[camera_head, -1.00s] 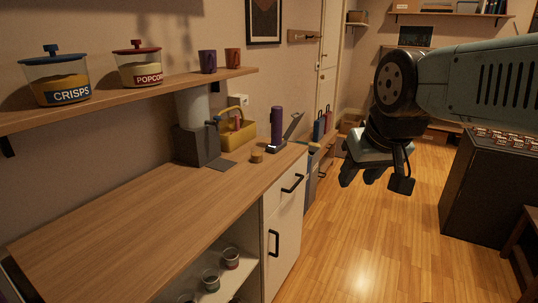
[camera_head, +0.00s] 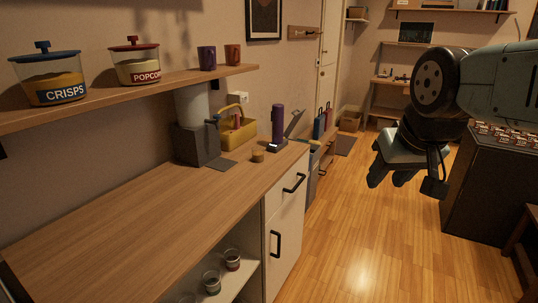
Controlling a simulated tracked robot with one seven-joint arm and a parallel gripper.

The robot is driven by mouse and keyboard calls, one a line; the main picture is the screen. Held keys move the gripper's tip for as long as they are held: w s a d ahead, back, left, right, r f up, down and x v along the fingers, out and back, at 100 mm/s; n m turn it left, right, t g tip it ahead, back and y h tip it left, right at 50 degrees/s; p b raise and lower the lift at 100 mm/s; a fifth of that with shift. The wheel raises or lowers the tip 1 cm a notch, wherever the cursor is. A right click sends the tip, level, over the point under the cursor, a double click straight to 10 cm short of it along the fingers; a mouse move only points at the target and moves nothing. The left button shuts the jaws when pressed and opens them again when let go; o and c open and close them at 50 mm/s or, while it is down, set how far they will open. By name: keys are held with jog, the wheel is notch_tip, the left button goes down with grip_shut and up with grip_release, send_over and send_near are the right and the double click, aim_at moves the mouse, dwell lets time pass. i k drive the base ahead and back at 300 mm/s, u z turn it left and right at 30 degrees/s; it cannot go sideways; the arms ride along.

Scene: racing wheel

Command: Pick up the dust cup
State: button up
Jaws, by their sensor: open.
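I cannot tell for sure which object is the dust cup. A purple cylinder (camera_head: 278,124) stands upright on a dark base at the far end of the wooden counter, with a tilted grey piece beside it. A small tan round piece (camera_head: 257,156) lies on the counter to its left. Small clear cups with dark contents, one of them here (camera_head: 232,260), stand on the open shelf below the counter. My gripper (camera_head: 404,180) hangs over the floor to the right, open and empty, fingers pointing down. It is apart from all of these.
The counter (camera_head: 130,225) is bare at its near end. A grey dispenser (camera_head: 197,140) and a yellow caddy (camera_head: 236,132) stand at the back. A wall shelf (camera_head: 130,96) holds two jars and two mugs. A dark cabinet (camera_head: 488,190) stands right; open floor lies between.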

aim_at(258, 151)
jog(key=z, duration=0.4)
jog(key=i, duration=1.05)
jog(key=u, duration=0.6)
